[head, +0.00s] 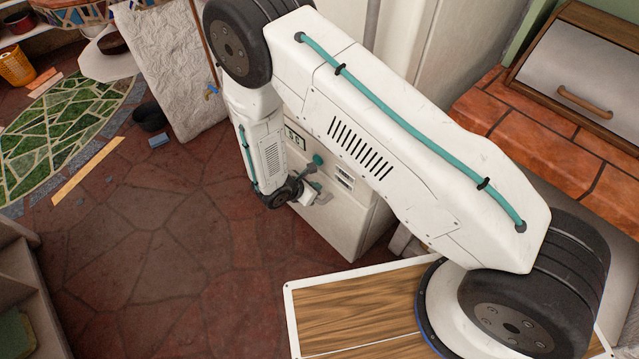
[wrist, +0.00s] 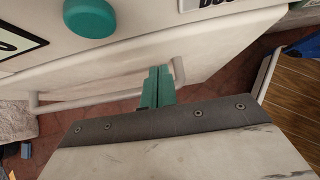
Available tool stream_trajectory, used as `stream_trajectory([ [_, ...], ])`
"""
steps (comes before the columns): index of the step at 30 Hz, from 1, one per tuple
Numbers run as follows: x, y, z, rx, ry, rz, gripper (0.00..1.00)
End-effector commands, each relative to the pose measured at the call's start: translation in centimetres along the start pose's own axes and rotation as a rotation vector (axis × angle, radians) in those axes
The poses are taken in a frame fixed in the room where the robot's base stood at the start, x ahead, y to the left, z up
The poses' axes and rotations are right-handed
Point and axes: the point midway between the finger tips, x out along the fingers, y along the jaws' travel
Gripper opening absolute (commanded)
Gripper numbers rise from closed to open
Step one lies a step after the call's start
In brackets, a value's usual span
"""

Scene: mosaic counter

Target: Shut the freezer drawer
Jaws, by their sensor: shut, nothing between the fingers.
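The freezer (head: 350,215) is a white cabinet below my arm in the head view, partly hidden by it. In the wrist view, a pale drawer front (wrist: 215,48) spans the upper middle, with a pale bar handle (wrist: 85,103) along it. My gripper (wrist: 157,78) has its teal fingers together, empty, pointing at this front by the right part of the handle. I cannot tell whether the fingertips touch it. My gripper also shows small against the freezer in the head view (head: 318,196). How far the drawer stands out is unclear.
A teal knob (wrist: 90,18) sits on the freezer above the drawer front. A wood-topped panel with a white rim (head: 350,310) lies at the lower right, near the freezer. A brick counter (head: 545,125) stands at right. The stone floor (head: 170,250) left of the freezer is mostly clear.

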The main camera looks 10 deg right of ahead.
Motion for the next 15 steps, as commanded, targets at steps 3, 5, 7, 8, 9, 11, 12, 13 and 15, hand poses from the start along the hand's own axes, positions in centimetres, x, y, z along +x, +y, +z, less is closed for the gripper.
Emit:
stream_trajectory([
  [3, -2.9, 0.2, -0.6, -0.001, 0.003, 0.005, 0.0],
  [5, -4.3, 0.2, -0.6, -0.001, 0.003, 0.006, 0.0],
  [7, -5.9, 0.1, -0.6, -0.002, 0.004, 0.005, 0.0],
  [8, -6.5, 0.1, -0.7, -0.003, 0.004, 0.005, 0.0],
  [9, -7.3, 0.1, -0.6, -0.001, 0.005, 0.004, 0.0],
  [11, -8.3, 0.1, -0.7, -0.002, 0.005, 0.003, 0.0],
  [12, -8.8, 0.1, -0.6, -0.002, 0.005, 0.003, 0.0],
  [13, -9.2, 0.1, -0.6, -0.001, 0.004, 0.002, 0.0],
  [15, -9.8, 0.0, -0.6, -0.001, 0.004, 0.0, 0.0],
])
